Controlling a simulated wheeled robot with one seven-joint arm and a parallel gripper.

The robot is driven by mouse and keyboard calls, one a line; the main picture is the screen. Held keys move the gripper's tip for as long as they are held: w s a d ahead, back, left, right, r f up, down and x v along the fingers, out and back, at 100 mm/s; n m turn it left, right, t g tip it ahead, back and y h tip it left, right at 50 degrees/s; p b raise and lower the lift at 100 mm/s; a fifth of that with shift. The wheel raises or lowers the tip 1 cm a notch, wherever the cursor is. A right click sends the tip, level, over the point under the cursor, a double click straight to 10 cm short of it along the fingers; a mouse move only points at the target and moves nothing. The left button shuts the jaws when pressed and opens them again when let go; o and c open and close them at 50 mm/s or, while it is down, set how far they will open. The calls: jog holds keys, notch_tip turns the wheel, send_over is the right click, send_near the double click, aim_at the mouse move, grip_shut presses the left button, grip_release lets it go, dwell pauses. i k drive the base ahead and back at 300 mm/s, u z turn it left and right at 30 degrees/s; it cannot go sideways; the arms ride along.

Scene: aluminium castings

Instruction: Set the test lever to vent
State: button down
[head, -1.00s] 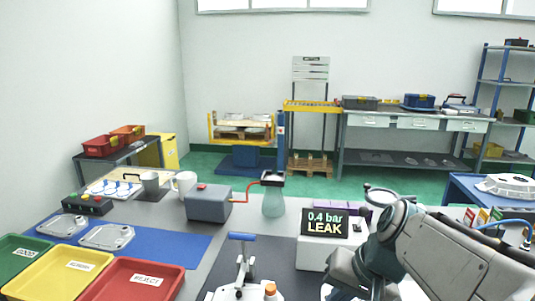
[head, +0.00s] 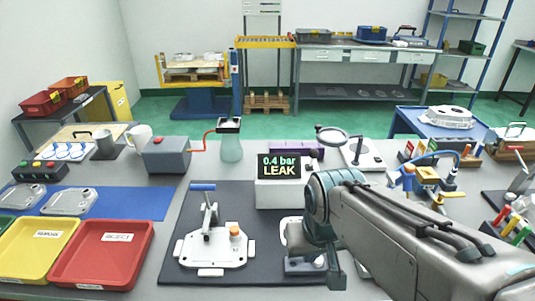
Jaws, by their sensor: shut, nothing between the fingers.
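The leak tester (head: 268,196) is a white box with a black screen (head: 279,167) reading "0.4 bar LEAK". It stands at the back of the dark mat. A white clamp fixture (head: 215,250) with an upright blue-handled lever (head: 203,187) and an orange knob stands left of my arm. My gripper (head: 308,266) is low over the mat's right part, in front of the tester and apart from the clamp fixture. It is shut and empty; its fingertips are hard to make out.
Red (head: 103,252) and yellow (head: 38,248) trays are at the left front. A magnifier (head: 332,137) and tool holders crowd the right. The mat's back left is clear.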

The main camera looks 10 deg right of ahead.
aim_at(313, 153)
jog(key=k, duration=1)
jog(key=z, duration=0.75)
jog(key=i, duration=1)
jog(key=u, duration=0.45)
